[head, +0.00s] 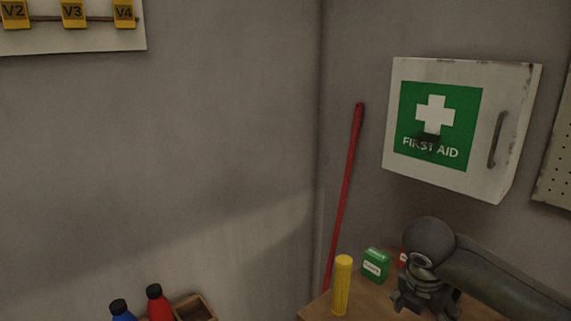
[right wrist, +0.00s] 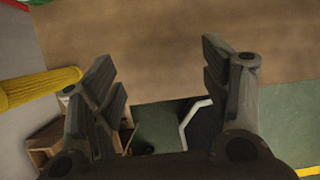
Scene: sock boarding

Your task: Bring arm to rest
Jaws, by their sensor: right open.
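My right arm comes in from the right in the head view. Its gripper (head: 425,303) hangs over the wooden tabletop at the lower right, partly cut off by the bottom edge. In the right wrist view the gripper (right wrist: 158,72) has its two fingers wide apart with nothing between them. Brown tabletop shows beyond the fingertips, and the floor shows below its edge. My left gripper is in neither view.
A yellow cylinder (head: 341,285), a green box (head: 375,264) and a partly hidden red item (head: 403,259) stand left of my right gripper. A first aid cabinet (head: 490,95) hangs above. A red pole (head: 345,190) leans in the corner. Bottles (head: 159,303) stand lower left.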

